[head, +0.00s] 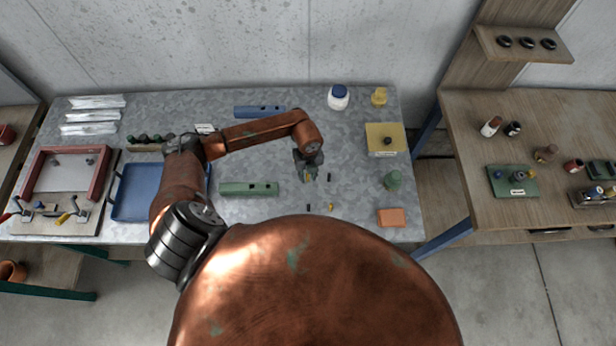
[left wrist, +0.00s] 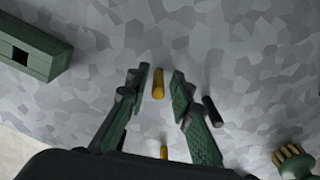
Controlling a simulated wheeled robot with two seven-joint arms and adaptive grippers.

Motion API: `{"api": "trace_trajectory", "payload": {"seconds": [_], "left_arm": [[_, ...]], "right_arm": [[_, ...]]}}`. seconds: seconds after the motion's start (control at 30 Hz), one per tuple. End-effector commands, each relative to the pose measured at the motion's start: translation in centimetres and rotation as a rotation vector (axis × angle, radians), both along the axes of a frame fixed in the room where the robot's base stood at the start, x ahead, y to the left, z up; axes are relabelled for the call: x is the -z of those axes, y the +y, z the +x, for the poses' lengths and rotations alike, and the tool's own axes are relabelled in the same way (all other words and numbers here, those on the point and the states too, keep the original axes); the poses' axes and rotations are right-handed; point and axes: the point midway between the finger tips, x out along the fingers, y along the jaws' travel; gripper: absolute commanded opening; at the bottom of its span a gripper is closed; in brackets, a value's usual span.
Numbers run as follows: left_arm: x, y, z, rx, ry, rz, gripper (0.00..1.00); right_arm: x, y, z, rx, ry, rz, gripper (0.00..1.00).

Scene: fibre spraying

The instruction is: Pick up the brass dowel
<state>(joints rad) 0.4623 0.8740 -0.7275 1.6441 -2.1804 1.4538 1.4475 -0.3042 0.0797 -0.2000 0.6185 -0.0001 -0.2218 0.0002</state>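My left gripper (head: 311,176) points down over the grey table and is open. In the left wrist view its two green-padded fingers (left wrist: 163,95) stand apart. A brass dowel (left wrist: 158,83) shows in the gap between the fingers, touching neither pad as far as I can see. A second brass dowel (left wrist: 164,151) shows lower between the fingers; in the head view it lies nearer my body (head: 331,206). My right gripper is not in view.
Black dowels lie right of the gripper (head: 329,177) and nearer me (head: 308,207). A green block with holes (head: 249,188) lies left. A green knobbed piece (head: 393,180), an orange block (head: 391,217) and a yellow pad (head: 374,142) stand right. A blue tray (head: 131,205) is far left.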

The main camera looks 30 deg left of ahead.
Motion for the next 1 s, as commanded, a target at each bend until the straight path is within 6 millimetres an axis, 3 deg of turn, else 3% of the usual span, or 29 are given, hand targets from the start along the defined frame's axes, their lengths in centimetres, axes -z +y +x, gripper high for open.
{"api": "trace_trajectory", "payload": {"seconds": [0.3, 0.77, 1.0], "left_arm": [[0.0, 0.0, 0.0, 0.000, 0.000, 0.000, 0.00], [-0.1, 0.0, 0.0, 0.000, -0.001, 0.001, 0.00], [-2.1, 0.0, 0.2, 0.003, -0.005, 0.001, 0.00]], "right_arm": [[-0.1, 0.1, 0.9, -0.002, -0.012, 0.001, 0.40], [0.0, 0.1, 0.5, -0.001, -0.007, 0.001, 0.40], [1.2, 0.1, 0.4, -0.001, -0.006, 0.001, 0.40]]}}
